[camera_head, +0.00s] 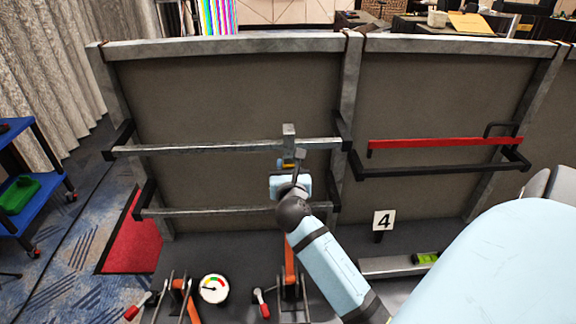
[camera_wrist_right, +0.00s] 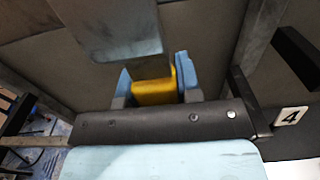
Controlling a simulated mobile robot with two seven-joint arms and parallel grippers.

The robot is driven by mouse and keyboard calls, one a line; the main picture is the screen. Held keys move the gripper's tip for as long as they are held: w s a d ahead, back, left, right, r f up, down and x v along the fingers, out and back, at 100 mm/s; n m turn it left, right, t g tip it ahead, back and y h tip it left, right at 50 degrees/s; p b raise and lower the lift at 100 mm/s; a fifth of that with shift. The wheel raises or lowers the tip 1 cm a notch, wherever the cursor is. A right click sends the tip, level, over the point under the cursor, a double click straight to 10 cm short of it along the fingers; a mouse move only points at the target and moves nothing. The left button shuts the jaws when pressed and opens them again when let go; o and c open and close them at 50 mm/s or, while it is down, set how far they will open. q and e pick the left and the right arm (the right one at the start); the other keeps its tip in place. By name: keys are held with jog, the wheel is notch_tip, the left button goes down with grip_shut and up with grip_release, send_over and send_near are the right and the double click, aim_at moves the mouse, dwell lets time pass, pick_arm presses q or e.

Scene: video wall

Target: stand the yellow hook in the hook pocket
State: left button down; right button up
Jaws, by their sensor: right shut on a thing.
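My right gripper (camera_head: 290,182) is in front of the left wall panel, just below the upper grey rail. In the right wrist view, its blue fingers (camera_wrist_right: 187,75) are shut on the yellow hook (camera_wrist_right: 153,93). Only a yellow block-like part of the hook shows there; a grey metal piece (camera_wrist_right: 115,30) covers the rest. In the head view, a small bit of yellow shows above the gripper. A grey upright block (camera_head: 289,130) sits on the upper rail just above it. I cannot tell for certain which part is the hook pocket. My left gripper is out of view.
The upper grey rail (camera_head: 220,148) and lower grey rail (camera_head: 215,212) cross the left panel. A red bar (camera_head: 440,143) is on the right panel. A sign with a 4 (camera_head: 383,220), a dial gauge (camera_head: 214,289) and red-handled clamps (camera_head: 262,304) stand low in front.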

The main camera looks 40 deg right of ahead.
jog(key=v, duration=0.7)
dwell(0.8)
